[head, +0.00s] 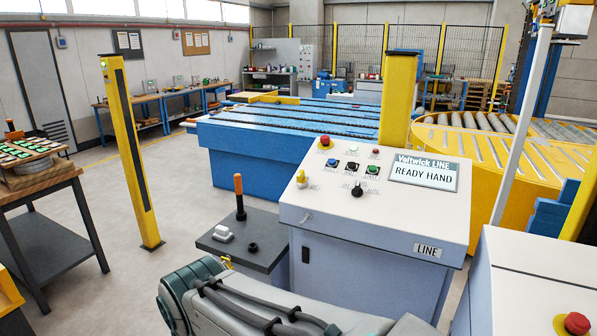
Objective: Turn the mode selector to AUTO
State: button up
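The mode selector looks to be the black rotary knob (357,190) on the sloped top of the white control console (405,225). The small lettering around it is too fine to read surely, and I cannot tell exactly where its pointer aims. The console's display (423,175) reads "Valtwick LINE" and "READY HAND". Part of my grey arm shows at the bottom, in front of the console. My gripper is not in view.
The console also carries a red button (325,142), a green button (373,170) and a yellow-based switch (301,179). A dark stand with an orange-handled lever (239,197) is left of it. Another cabinet with a red button (577,323) is at lower right.

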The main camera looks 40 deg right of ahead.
aim_at(357, 192)
jog(key=i, duration=1.35)
jog(key=z, duration=3.45)
jog(key=i, duration=0.95)
jog(key=u, duration=1.1)
